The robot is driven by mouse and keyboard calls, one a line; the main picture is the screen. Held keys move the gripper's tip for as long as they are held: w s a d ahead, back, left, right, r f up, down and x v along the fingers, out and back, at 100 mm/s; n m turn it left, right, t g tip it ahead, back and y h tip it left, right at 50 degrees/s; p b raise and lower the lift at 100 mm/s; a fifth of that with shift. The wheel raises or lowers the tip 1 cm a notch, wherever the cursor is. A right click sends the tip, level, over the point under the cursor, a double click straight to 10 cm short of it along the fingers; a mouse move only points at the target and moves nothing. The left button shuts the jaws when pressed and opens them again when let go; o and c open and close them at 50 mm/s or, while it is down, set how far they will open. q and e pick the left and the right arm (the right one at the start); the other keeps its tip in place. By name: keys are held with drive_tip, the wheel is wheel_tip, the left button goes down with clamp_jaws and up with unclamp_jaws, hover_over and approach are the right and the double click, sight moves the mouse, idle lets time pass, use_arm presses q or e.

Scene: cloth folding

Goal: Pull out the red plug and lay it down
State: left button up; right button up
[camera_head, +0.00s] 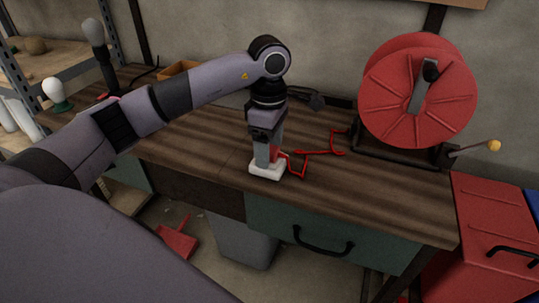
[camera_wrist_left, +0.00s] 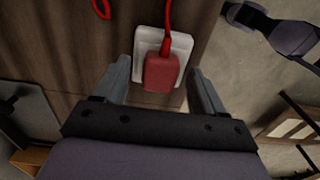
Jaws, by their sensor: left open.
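The red plug (camera_wrist_left: 161,73) sits in a white socket block (camera_wrist_left: 183,46) in the left wrist view, with its red cord (camera_wrist_left: 167,28) leading away from the top. My left gripper (camera_wrist_left: 160,66) is open, with one finger on each side of the plug; whether they touch it I cannot tell. In the head view my left gripper (camera_head: 265,155) points straight down over the white block (camera_head: 267,171) near the table's front edge. The plug (camera_head: 275,153) shows only partly there, behind the fingers. My right gripper is not in view.
The red cord (camera_head: 318,153) runs across the wooden workbench (camera_head: 370,195) to a large red cable reel (camera_head: 417,92) at the back right. A red toolbox (camera_head: 490,225) stands at the right. The bench top left of the socket is mostly clear.

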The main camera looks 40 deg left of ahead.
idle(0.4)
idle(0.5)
use_arm(q)
clamp_jaws()
drive_tip(key=shift+r, duration=0.1)
drive_tip(key=shift+r, duration=0.1)
drive_tip(key=shift+r+p, duration=2.15)
drive_tip(key=shift+r, duration=0.7)
